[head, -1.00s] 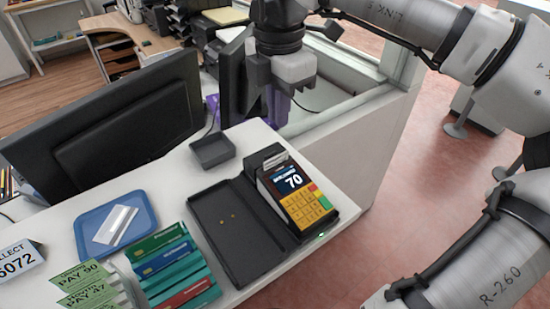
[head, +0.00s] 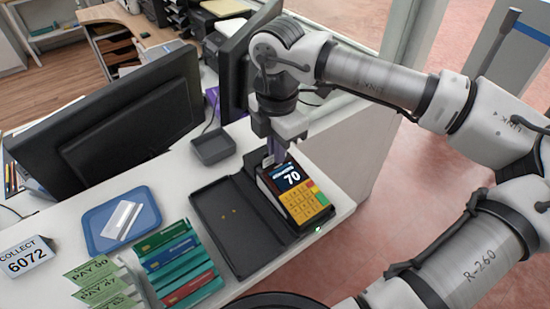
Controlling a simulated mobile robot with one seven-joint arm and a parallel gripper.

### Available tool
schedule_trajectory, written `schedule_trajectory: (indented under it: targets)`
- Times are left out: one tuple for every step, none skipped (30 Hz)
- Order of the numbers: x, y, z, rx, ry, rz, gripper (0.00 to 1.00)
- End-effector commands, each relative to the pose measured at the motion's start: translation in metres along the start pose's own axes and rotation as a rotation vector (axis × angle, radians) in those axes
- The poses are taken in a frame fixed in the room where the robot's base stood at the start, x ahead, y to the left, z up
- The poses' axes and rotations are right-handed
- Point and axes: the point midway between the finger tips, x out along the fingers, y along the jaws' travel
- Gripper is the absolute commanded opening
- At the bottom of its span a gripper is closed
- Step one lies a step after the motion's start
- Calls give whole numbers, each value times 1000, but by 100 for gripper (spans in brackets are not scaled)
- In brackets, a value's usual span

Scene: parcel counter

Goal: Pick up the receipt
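The card terminal (head: 297,197) has yellow keys and a screen reading 70, and stands in a black holder at the counter's right end. A small white paper edge, likely the receipt (head: 267,161), shows at the terminal's top end, mostly hidden by my gripper. My gripper (head: 276,157) points down with its purple fingers right at that top end. Only one finger shows clearly, so I cannot tell whether the fingers are apart or closed on the paper.
A black open tray (head: 230,238) lies left of the terminal, with a small grey dish (head: 213,146) behind. A blue tray (head: 92,225) holds white slips.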

Motion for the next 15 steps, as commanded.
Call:
schedule_trajectory:
  targets:
    - [0, 0, 0, 0, 0, 0, 4]
    - [0, 0, 0, 0, 0, 0, 0]
    - [0, 0, 0, 0, 0, 0, 0]
    - [0, 0, 0, 0, 0, 0, 0]
    - [0, 0, 0, 0, 0, 0, 0]
    - [0, 0, 0, 0, 0, 0, 0]
    - [0, 0, 0, 0, 0, 0, 0]
    - [0, 0, 0, 0, 0, 0, 0]
    - [0, 0, 0, 0, 0, 0, 0]
    - [0, 0, 0, 0, 0, 0, 0]
    - [0, 0, 0, 0, 0, 0, 0]
    - [0, 0, 0, 0, 0, 0, 0]
    - [0, 0, 0, 0, 0, 0, 0]
    - [0, 0, 0, 0, 0, 0, 0]
    - [0, 0, 0, 0, 0, 0, 0]
